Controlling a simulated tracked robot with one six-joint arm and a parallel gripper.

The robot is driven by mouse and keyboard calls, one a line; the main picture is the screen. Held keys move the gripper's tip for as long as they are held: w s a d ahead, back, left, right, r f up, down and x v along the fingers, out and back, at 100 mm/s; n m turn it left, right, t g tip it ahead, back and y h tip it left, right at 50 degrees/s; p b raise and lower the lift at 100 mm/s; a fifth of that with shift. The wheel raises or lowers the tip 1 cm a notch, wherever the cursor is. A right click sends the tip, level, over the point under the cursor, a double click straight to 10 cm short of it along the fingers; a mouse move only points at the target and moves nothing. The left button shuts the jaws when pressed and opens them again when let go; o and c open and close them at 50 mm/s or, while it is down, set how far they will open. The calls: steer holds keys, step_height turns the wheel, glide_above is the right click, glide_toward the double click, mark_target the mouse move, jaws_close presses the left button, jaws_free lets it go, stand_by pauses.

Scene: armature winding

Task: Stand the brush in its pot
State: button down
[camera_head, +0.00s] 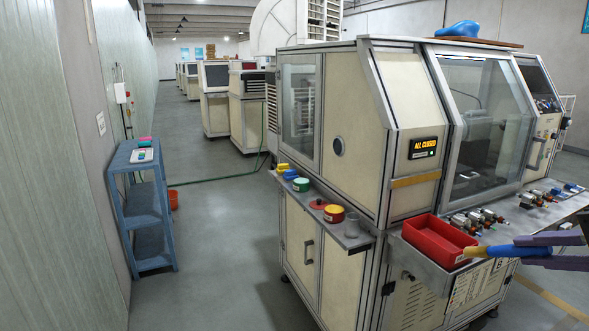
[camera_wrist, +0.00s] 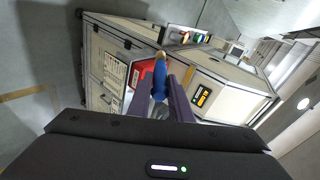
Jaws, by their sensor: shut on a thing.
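The brush (camera_head: 497,251) has a blue handle and a yellowish tip. My gripper (camera_head: 522,250) is shut on its handle at the right edge of the head view. The brush lies about level there, its tip pointing left, in front of the red tray's right end. In the wrist view the brush (camera_wrist: 159,78) sticks out between the two purple fingers of my gripper (camera_wrist: 160,95). A small grey cup (camera_head: 352,226), which looks like the pot, stands upright at the near end of the side shelf, left of the brush and apart from it. Its inside is not clear.
The side shelf (camera_head: 359,242) also holds a yellow-topped red tin (camera_head: 334,214), a red lid (camera_head: 318,204) and a green tin (camera_head: 301,185). A red tray (camera_head: 438,242) sits on the front ledge, with several metal fittings to its right.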

steer(key=w+a, duration=0.1)
steer(key=w, duration=0.2)
steer(key=w+a, duration=0.1)
steer(key=w, duration=0.3)
steer(key=w+a, duration=0.1)
steer(key=w, duration=0.3)
steer(key=shift+w+a+f, duration=0.15)
steer(key=shift+f, duration=0.2)
steer(key=w+a+f+m+h, duration=0.2)
steer(key=w+a+f, duration=0.65)
steer(key=w, duration=0.25)
steer(key=a+f, duration=1)
steer(key=f, duration=0.4)
steer(key=shift+r, duration=0.1)
steer(key=s+a+f+n+y, duration=0.2)
steer(key=a+f+n+y, duration=0.1)
steer(key=a+f, duration=0.3)
steer(key=shift+s+a, duration=0.2)
steer(key=shift+a, duration=0.4)
